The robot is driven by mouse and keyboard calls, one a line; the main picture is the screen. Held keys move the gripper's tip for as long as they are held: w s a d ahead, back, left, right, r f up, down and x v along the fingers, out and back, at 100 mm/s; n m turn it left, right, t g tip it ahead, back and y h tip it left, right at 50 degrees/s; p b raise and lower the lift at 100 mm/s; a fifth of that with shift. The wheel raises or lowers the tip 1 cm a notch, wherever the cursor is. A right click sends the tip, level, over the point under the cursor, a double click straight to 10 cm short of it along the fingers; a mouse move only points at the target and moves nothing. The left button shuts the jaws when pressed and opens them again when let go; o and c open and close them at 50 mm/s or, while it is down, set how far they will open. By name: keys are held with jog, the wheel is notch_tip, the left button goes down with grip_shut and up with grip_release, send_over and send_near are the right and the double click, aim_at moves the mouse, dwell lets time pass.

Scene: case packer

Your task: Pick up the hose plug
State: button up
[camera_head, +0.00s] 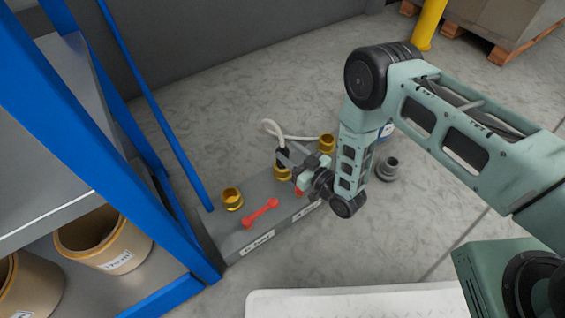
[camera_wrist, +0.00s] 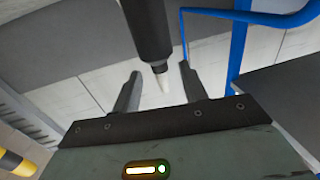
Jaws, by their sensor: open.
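The hose plug (camera_head: 281,156) is black and upright at the middle brass fitting (camera_head: 282,173) on a low grey bench. A pale hose (camera_head: 296,137) loops from its top toward the back. My gripper (camera_head: 285,161) is right at the plug in the head view, with its fingers apart. In the wrist view the black plug (camera_wrist: 149,28) comes in from the top edge, and its pale end lies between the two open fingers of my gripper (camera_wrist: 160,72). I cannot tell whether either finger touches it. My gripper partly hides the fitting in the head view.
Other brass fittings stand left (camera_head: 232,199) and right (camera_head: 327,143). A red handle (camera_head: 260,212) lies on the grey bench (camera_head: 235,240). A blue-framed shelf (camera_head: 175,215) with tan pots stands close on the left. A dark grey fitting (camera_head: 387,169) is on the floor at right.

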aim_at(285, 149)
jog(key=b+x, duration=0.1)
jog(key=x, duration=0.2)
jog(key=shift+w+a+f+b, duration=0.1)
jog(key=shift+w+a+b, duration=0.1)
jog(key=shift+a+b, duration=0.1)
grip_shut()
